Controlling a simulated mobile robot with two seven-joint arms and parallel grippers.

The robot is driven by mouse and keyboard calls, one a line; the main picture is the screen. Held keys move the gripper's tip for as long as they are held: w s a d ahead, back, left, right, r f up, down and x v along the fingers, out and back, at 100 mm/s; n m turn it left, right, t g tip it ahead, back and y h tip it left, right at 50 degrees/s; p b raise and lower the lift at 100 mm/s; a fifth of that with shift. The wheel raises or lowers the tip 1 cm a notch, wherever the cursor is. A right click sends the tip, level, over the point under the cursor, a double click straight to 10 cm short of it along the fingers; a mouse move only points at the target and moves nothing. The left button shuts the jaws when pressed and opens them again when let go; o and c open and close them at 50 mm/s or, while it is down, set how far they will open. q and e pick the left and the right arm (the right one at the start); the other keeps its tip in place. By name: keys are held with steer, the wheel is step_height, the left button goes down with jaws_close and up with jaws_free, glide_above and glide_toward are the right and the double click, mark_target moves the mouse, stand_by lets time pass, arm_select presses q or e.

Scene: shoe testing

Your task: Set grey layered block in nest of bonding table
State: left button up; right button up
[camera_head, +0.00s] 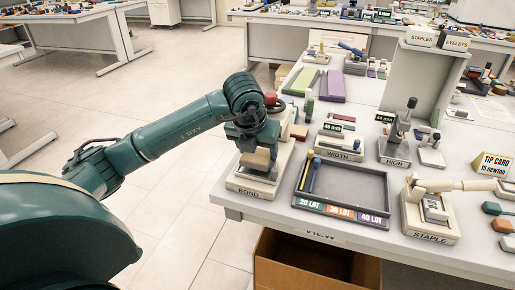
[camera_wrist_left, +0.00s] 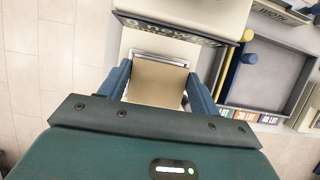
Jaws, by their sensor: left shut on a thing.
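My left gripper (camera_head: 257,150) is shut on a block (camera_head: 256,161) over the bonding table (camera_head: 249,190), the pale station marked BOND at the table's near left corner. In the left wrist view the block (camera_wrist_left: 157,83) shows a flat tan top between the two blue fingers of the gripper (camera_wrist_left: 158,92). Its layers are hard to make out. A pale metal edge shows just beyond the block. The gripper and block hide the nest, so I cannot tell whether the block touches it. My right gripper is not in view.
A dark tray (camera_head: 345,188) with yellow and blue rods stands right of the bonding table. The WIDTH (camera_head: 340,147), HIGH (camera_head: 397,150) and STAPLE (camera_head: 430,219) stations stand farther right. An open cardboard box (camera_head: 315,265) is below the table edge.

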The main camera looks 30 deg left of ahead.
arm_select(q)
steer(key=shift+b, duration=0.35)
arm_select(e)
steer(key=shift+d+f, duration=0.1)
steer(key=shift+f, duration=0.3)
arm_select(q)
steer(key=shift+f+b, duration=0.8)
steer(key=shift+f, duration=0.05)
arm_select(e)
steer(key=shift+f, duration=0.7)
arm_select(q)
steer(key=o, duration=1.1)
steer(key=shift+c, duration=0.2)
steer(key=v, duration=0.3)
steer(key=shift+r, duration=0.2)
steer(key=v, duration=0.9)
steer(key=shift+s+r, duration=0.25)
steer(key=shift+r, duration=0.1)
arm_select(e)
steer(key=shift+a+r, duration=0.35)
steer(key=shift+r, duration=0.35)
